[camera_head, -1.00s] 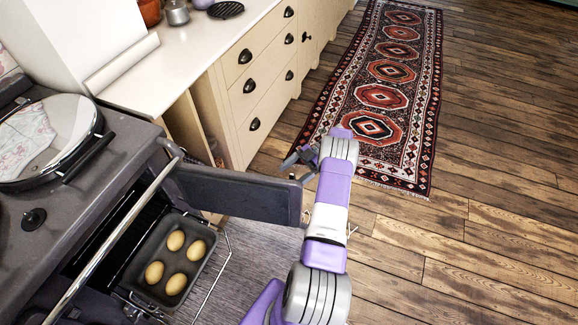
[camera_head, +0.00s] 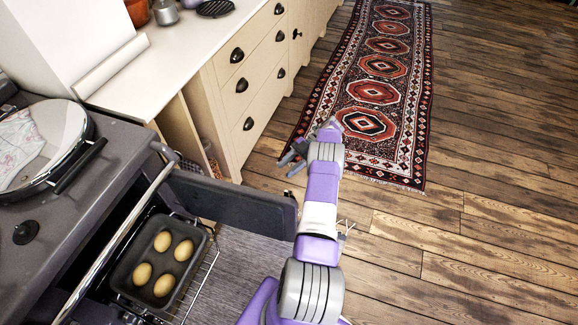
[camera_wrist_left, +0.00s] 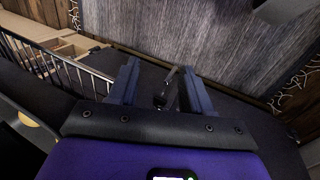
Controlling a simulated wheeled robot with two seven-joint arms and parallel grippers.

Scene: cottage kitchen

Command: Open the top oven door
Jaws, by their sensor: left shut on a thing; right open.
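The top oven door (camera_head: 235,203) is a dark panel standing swung out from the dark range in the head view. The opening behind it shows a black tray (camera_head: 120,277) with several pale egg-shaped items on a wire rack. In the left wrist view my left gripper (camera_wrist_left: 163,78) is shut on a small dark handle (camera_wrist_left: 171,76) between its fingers; how firmly it sits there is hard to see.
A metal rail (camera_head: 110,245) runs along the range front. A round lid (camera_head: 45,140) lies on top. Cream drawers (camera_head: 240,85) and a counter stand behind. A patterned rug (camera_head: 375,95) lies on the wooden floor (camera_head: 480,160), which is clear at right.

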